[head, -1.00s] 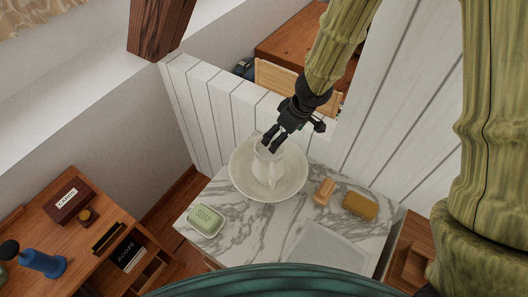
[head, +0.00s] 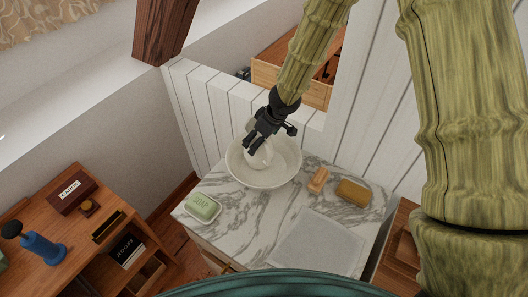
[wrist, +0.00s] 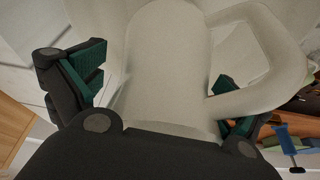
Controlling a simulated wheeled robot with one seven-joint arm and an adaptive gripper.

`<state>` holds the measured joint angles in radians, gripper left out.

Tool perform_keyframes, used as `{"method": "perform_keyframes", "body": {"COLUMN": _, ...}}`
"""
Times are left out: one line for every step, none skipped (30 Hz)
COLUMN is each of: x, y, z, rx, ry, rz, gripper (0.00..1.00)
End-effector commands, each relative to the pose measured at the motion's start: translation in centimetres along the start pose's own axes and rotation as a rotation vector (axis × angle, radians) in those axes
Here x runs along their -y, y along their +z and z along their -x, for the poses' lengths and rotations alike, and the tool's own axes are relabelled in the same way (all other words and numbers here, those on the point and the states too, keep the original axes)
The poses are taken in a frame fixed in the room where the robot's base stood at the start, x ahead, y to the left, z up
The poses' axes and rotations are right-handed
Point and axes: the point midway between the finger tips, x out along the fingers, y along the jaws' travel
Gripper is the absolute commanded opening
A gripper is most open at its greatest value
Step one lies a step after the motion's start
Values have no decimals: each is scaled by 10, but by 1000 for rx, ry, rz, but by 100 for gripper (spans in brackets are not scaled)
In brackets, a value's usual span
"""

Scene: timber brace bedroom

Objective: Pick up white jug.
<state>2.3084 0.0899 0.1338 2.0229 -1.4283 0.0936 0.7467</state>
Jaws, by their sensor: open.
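The white jug (head: 261,157) stands in a wide white basin (head: 283,174) on the marble top. My gripper (head: 254,147) is over the jug's upper part and hides some of it in the head view. In the wrist view the jug (wrist: 168,60) fills the middle, between the open fingers of my gripper (wrist: 165,95). Its handle (wrist: 270,70) curves out on the right, and the right finger is partly behind it. A gap shows beside the left finger; whether the right finger touches the jug I cannot tell.
On the marble top (head: 255,222) are a green soap on a dish (head: 202,207), a small wooden brush (head: 319,180), a tan sponge (head: 352,192) and a grey cloth (head: 318,243). A white plank wall (head: 215,115) stands close behind the basin.

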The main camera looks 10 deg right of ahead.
Motion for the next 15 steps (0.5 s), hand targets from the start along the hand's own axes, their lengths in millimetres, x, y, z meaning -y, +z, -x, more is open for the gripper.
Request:
{"method": "perform_keyframes", "body": {"x": 1, "y": 2, "z": 3, "rx": 2, "ry": 5, "rz": 3, "gripper": 100}}
{"method": "perform_keyframes", "body": {"x": 2, "y": 2, "z": 7, "rx": 0, "ry": 8, "rz": 2, "gripper": 100}}
{"method": "perform_keyframes", "body": {"x": 3, "y": 2, "z": 11, "rx": -4, "ry": 12, "rz": 5, "gripper": 100}}
{"method": "perform_keyframes", "body": {"x": 4, "y": 2, "z": 14, "rx": -6, "ry": 14, "rz": 6, "gripper": 100}}
{"method": "perform_keyframes", "body": {"x": 4, "y": 2, "z": 16, "rx": -8, "ry": 16, "rz": 6, "gripper": 100}}
{"method": "perform_keyframes", "body": {"x": 4, "y": 2, "z": 19, "rx": -11, "ry": 18, "rz": 6, "gripper": 96}}
{"method": "perform_keyframes", "body": {"x": 4, "y": 2, "z": 20, "rx": -12, "ry": 20, "rz": 6, "gripper": 91}}
{"method": "perform_keyframes", "body": {"x": 4, "y": 2, "z": 21, "rx": -13, "ry": 21, "rz": 7, "gripper": 85}}
{"method": "perform_keyframes", "body": {"x": 4, "y": 2, "z": 21, "rx": -12, "ry": 20, "rz": 7, "gripper": 78}}
{"method": "perform_keyframes", "body": {"x": 4, "y": 2, "z": 20, "rx": -11, "ry": 19, "rz": 6, "gripper": 73}}
{"method": "perform_keyframes", "body": {"x": 4, "y": 2, "z": 18, "rx": -10, "ry": 16, "rz": 5, "gripper": 67}}
{"method": "perform_keyframes", "body": {"x": 4, "y": 2, "z": 14, "rx": -6, "ry": 12, "rz": 6, "gripper": 60}}
{"method": "perform_keyframes", "body": {"x": 4, "y": 1, "z": 11, "rx": -4, "ry": 9, "rz": 4, "gripper": 54}}
{"method": "perform_keyframes", "body": {"x": 3, "y": 1, "z": 9, "rx": -2, "ry": 7, "rz": 4, "gripper": 49}}
{"method": "perform_keyframes", "body": {"x": 2, "y": 0, "z": 7, "rx": -1, "ry": 5, "rz": 2, "gripper": 42}}
